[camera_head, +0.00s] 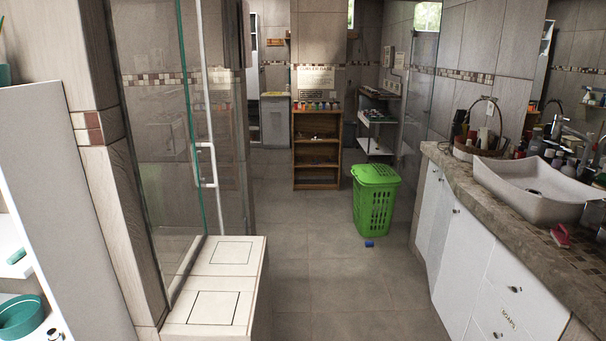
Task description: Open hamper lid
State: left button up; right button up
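A green plastic hamper (374,206) with slotted sides stands on the tiled floor, right of the picture's middle and some way ahead. Its green lid (376,174) lies shut on top. Neither of my grippers shows in the head view, so none is seen near the hamper.
A small blue item (369,244) lies on the floor before the hamper. A vanity counter (450,172) with white cabinets runs along the right. A wooden shelf (316,152) stands behind. A white bench (212,290) and glass shower door (165,130) are left. The middle floor is clear.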

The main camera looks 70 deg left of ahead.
aim_at(366, 173)
jog(key=u, duration=2)
